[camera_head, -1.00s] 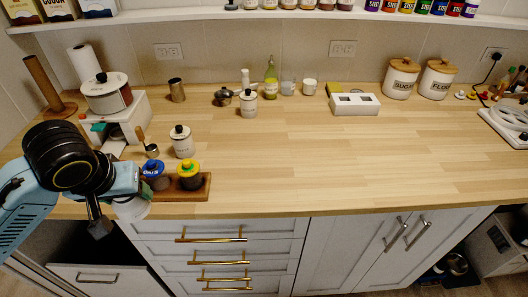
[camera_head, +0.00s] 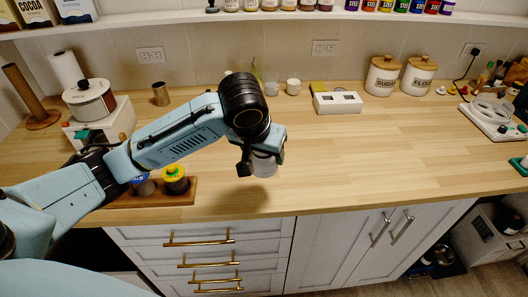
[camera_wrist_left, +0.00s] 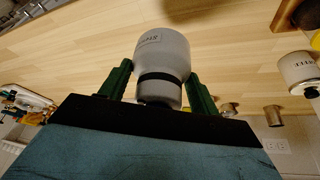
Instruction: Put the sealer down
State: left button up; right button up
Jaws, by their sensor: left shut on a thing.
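The sealer (camera_wrist_left: 163,55) is a pale grey, bottle-shaped piece with a dark band and a small label in the left wrist view. My left gripper (camera_head: 258,160) is shut on it, with a green finger on each side in the left wrist view (camera_wrist_left: 160,90). In the head view the sealer (camera_head: 265,166) shows pale below the gripper, over the front middle of the counter. A shadow lies on the wood below it, so it appears to be held above the surface. My right gripper is not in view.
A wooden tray (camera_head: 188,199) with blue-lidded and yellow-lidded jars stands front left, partly behind my arm. A white double-holed box (camera_head: 337,103) and canisters (camera_head: 382,76) stand at the back. A kitchen scale (camera_head: 490,120) is far right.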

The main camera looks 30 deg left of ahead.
pick_arm(q)
jog(key=w+a+n+y+p, duration=0.1)
jog(key=w+a+n+p, duration=0.2)
jog(key=w+a+p, duration=0.55)
jog(key=a+f, duration=0.1)
jog(key=f, duration=0.1)
jog(key=w+a+f+b, duration=0.1)
jog(key=f, duration=0.1)
jog(key=a+f+b, duration=0.1)
jog(key=f, duration=0.1)
jog(key=shift+w+a, duration=0.3)
jog(key=shift+w, duration=0.1)
jog(key=shift+f+b, duration=0.3)
jog(key=shift+f, duration=1.85)
jog(key=shift+f, duration=0.15)
jog(key=o, duration=1.2)
